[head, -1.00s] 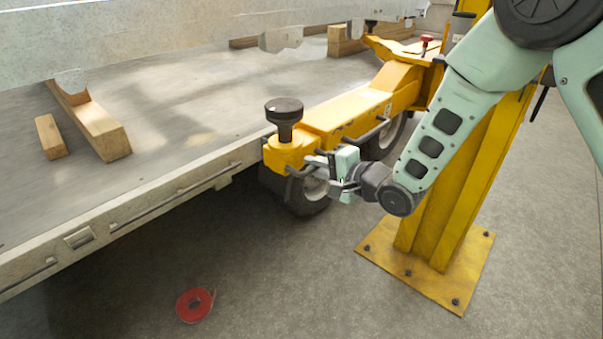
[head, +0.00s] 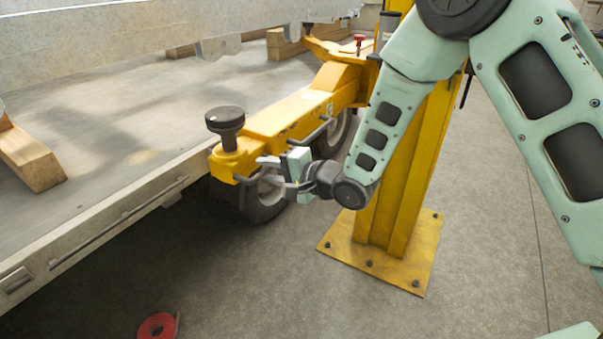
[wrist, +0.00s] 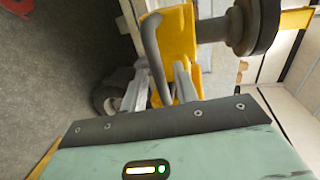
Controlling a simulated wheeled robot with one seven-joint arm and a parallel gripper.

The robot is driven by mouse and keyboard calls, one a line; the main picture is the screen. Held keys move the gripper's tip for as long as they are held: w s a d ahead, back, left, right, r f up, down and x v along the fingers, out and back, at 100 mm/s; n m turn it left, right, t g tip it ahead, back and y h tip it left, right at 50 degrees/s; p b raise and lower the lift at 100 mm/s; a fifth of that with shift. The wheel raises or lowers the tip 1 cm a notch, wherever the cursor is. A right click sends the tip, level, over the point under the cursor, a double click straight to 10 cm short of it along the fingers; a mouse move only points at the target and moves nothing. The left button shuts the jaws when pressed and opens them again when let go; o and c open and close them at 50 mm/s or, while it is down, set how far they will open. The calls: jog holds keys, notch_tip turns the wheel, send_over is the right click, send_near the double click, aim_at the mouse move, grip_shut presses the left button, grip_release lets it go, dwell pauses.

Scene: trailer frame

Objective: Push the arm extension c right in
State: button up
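The yellow lift arm ends in an outer section, which I take as arm extension c (head: 232,160). It carries a round black pad (head: 225,121) on top and also shows in the wrist view (wrist: 178,38). A dark bent handle (wrist: 155,55) sticks out from the extension's end. My gripper (head: 262,173) is at this handle, on the near side of the extension. In the wrist view my gripper's two grey fingers (wrist: 160,90) are spread, with the handle passing between them. I see no clear grip on the handle; whether a finger touches it is hard to tell.
A yellow post (head: 400,170) on a bolted base plate (head: 390,250) stands right of my gripper. A trailer deck edge (head: 110,220) runs at left, with a wheel (head: 265,200) below the arm. A red tape roll (head: 158,326) lies on open floor.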

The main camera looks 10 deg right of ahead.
jog(key=v, duration=1.6)
jog(key=shift+p, duration=0.4)
jog(key=shift+d+r, duration=0.1)
jog(key=shift+d, duration=0.05)
